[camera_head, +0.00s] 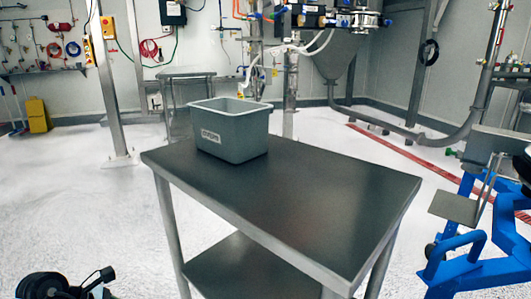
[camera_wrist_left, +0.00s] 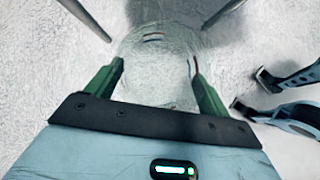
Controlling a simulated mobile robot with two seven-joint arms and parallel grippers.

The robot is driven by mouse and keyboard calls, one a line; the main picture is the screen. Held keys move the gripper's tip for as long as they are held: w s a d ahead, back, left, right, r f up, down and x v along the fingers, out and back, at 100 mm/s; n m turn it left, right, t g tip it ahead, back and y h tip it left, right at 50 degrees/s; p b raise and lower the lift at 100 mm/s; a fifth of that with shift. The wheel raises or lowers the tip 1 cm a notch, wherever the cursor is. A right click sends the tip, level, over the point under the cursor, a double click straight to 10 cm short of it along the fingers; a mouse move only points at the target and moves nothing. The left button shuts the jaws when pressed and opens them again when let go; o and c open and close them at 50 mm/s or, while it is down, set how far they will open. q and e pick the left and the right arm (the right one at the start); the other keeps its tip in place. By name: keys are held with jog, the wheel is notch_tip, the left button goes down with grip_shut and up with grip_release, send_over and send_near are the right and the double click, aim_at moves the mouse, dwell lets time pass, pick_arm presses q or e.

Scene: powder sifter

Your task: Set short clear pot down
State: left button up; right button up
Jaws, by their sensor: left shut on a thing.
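A short clear pot (camera_wrist_left: 155,65) sits between the two green fingers of my left gripper (camera_wrist_left: 158,85) in the left wrist view. The gripper is shut on it. The pot is see-through, with the white speckled floor showing through it, so its edges are faint. The pot and left gripper cannot be made out in the head view. My right gripper is not in view.
A dark-topped metal table (camera_head: 300,205) with a lower shelf (camera_head: 245,268) stands ahead. A grey labelled tub (camera_head: 232,135) stands at its back left; the rest of the top is clear. A blue wheeled frame (camera_head: 475,258) is at the right.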

pick_arm(q)
jog(key=s+d+r+m+g, duration=0.6)
jog(key=s+d+r+m, duration=0.15)
jog(key=d+m, duration=0.3)
jog(key=s+r+m+g+y, duration=0.4)
jog(key=s+r+m+y, duration=0.3)
jog(key=m, duration=0.6)
jog(key=s+r+p, duration=0.4)
jog(key=r+p, duration=1.1)
jog(key=p, duration=0.1)
jog(key=s+r+h+p, duration=0.1)
jog(key=s+r+p, duration=0.3)
jog(key=r+p, duration=1.2)
jog(key=shift+s+d+p, duration=0.15)
jog(key=shift+s+p, duration=0.05)
jog(key=shift+p, duration=0.4)
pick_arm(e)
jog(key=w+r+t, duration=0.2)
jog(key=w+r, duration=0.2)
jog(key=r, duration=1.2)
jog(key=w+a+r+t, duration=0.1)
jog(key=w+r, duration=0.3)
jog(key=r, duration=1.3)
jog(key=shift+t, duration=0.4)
pick_arm(q)
jog(key=shift+f, duration=0.15)
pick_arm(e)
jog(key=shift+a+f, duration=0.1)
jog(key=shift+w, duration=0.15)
